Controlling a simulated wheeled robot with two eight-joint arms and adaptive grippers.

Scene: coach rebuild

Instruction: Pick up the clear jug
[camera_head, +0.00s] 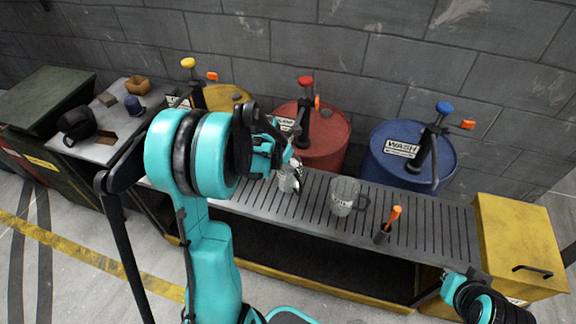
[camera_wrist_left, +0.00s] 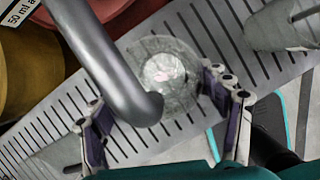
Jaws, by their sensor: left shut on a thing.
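A clear jug (camera_head: 289,180) stands at the slatted bench below the red drum's pump. My left gripper (camera_head: 284,160) is shut on it from above and partly hides it. In the left wrist view the round clear jug (camera_wrist_left: 160,70) lies between the two fingers of my left gripper (camera_wrist_left: 158,108), with a grey curved spout crossing in front. I cannot tell whether its base touches the slats. A second clear jug (camera_head: 343,196), with a handle and markings, stands to the right. My right gripper (camera_head: 456,286) is at the lower right; its jaws are not clear.
The slatted bench (camera_head: 425,212) runs in front of a red drum (camera_head: 329,150) and a blue WASH drum (camera_head: 384,176), both with pumps. A holder with an orange-handled tool (camera_head: 396,214) stands right of the second jug. A yellow box (camera_head: 520,240) closes the right end.

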